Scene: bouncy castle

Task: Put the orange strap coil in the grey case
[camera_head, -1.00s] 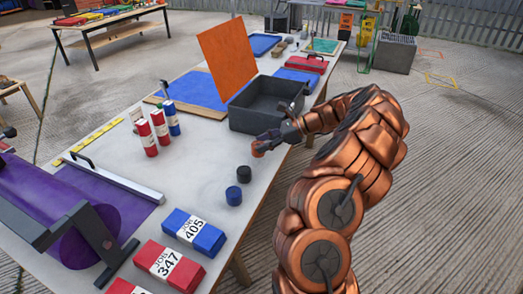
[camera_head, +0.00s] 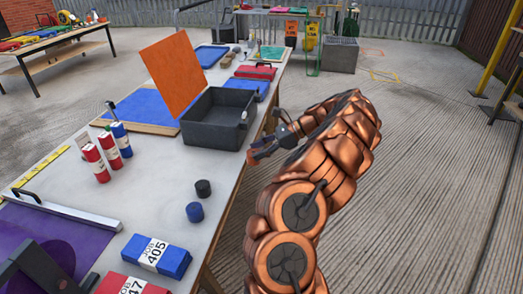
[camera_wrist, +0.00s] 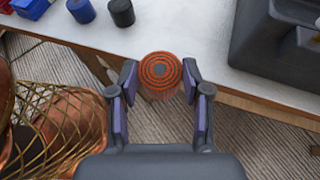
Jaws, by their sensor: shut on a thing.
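The orange strap coil (camera_wrist: 160,72) is a ribbed round roll with a dark centre, held between my fingertips in the wrist view. My gripper (camera_wrist: 160,82) is shut on it. In the head view my gripper (camera_head: 259,152) is by the table's right edge, just right of the near corner of the grey case; the coil is small and hard to make out there. The grey case (camera_head: 208,134) is an open-topped box on the table, and the part of its inside that shows looks empty. Its corner also shows at the upper right of the wrist view (camera_wrist: 268,60).
An orange panel (camera_head: 172,70) stands behind the case. A black cylinder (camera_head: 203,188) and a blue one (camera_head: 195,212) stand nearer on the table. Red and blue labelled cylinders (camera_head: 96,163) stand left of the case. A red case (camera_head: 256,72) lies beyond it.

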